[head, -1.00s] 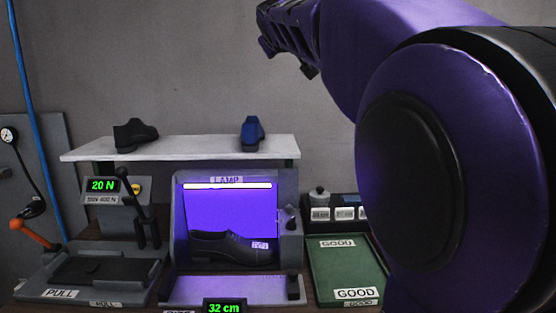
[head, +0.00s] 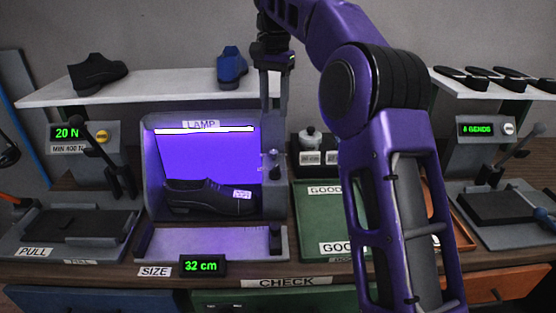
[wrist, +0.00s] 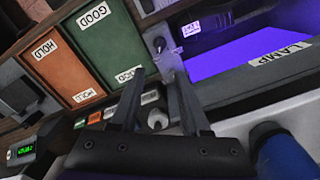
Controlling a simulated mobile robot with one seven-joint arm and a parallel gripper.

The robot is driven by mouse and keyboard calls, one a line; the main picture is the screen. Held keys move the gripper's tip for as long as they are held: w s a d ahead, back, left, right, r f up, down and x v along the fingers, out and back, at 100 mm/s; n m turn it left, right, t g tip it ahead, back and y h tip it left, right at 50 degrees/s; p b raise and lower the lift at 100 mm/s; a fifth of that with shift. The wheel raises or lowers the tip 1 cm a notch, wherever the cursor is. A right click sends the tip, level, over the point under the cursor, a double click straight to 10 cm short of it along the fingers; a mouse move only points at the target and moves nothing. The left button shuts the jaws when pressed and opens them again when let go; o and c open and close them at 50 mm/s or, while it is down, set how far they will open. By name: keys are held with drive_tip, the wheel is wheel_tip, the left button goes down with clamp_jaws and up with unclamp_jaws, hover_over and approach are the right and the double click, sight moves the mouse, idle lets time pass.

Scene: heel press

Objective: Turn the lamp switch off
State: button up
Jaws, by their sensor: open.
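The lamp box (head: 158,150) stands left of centre in the head view, with a bright strip and violet glow inside. Its lamp switch (head: 273,158) is a small knob on the box's right side post; in the wrist view the knob (wrist: 160,44) lies a little beyond the fingertips. My gripper (head: 274,104) points down above the switch, open and empty, at the right edge of the lamp box. In the wrist view my gripper's two fingers (wrist: 160,76) stand apart, with no contact on the switch to be seen.
A dark shoe (head: 200,198) sits in the lamp box. A shelf (head: 180,88) behind it carries a black shoe (head: 97,72) and a blue shoe (head: 232,66). A green GOOD tray (head: 310,225) lies right of the box.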

sight(275, 168)
wheel_tip(275, 168, down, 17)
drive_tip(key=shift+r+b, duration=0.2)
drive_tip(key=shift+b, duration=0.85)
clamp_jaws()
